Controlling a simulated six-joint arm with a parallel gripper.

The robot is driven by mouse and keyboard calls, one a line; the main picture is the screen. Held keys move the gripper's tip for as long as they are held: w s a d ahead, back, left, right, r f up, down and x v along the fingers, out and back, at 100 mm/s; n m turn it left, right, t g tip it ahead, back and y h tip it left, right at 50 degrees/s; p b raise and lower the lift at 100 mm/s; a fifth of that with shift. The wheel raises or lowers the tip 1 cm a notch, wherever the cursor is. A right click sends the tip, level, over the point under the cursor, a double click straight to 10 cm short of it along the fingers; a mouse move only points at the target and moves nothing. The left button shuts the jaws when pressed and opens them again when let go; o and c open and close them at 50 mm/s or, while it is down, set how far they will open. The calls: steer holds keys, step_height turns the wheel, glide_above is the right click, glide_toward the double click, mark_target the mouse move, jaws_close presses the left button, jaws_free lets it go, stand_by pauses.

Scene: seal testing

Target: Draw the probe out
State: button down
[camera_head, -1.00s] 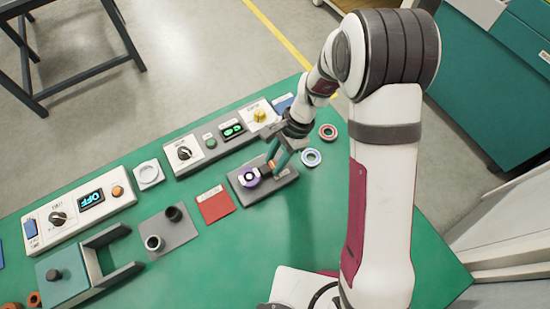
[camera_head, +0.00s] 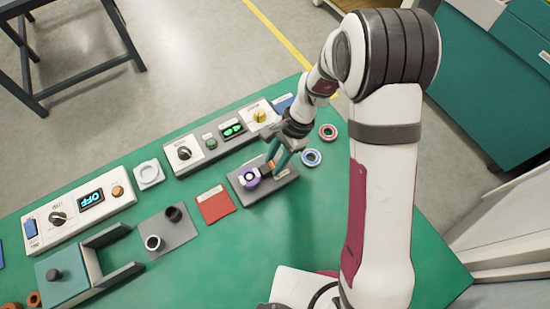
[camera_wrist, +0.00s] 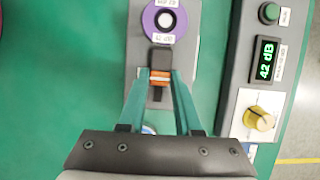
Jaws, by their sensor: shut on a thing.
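The probe (camera_wrist: 160,57) is a black block with an orange band, seen in the wrist view between my teal fingertips. My gripper (camera_wrist: 160,77) is shut on it; in the head view my gripper (camera_head: 277,164) is at the right part of the grey fixture. The purple ring (camera_wrist: 164,20) has a pale centre and white labels, and sits just beyond the probe's black end. It also shows in the head view (camera_head: 250,177). The grey fixture plate (camera_head: 283,184) lies under both. Whether the probe's tip is inside the ring I cannot tell.
A meter box beside the fixture has a green display (camera_wrist: 266,60) reading 42 dB and a yellow knob (camera_wrist: 259,118). A blue ring (camera_head: 312,157) and a red ring (camera_head: 328,131) lie right of the fixture. A red mat (camera_head: 215,206) lies left. Green table in front is clear.

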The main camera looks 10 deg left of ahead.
steer(key=shift+w+d, duration=0.95)
steer(key=c, duration=0.6)
jaws_free()
steer(key=v, duration=1.5)
steer(key=shift+r, duration=0.4)
steer(key=shift+d, duration=0.1)
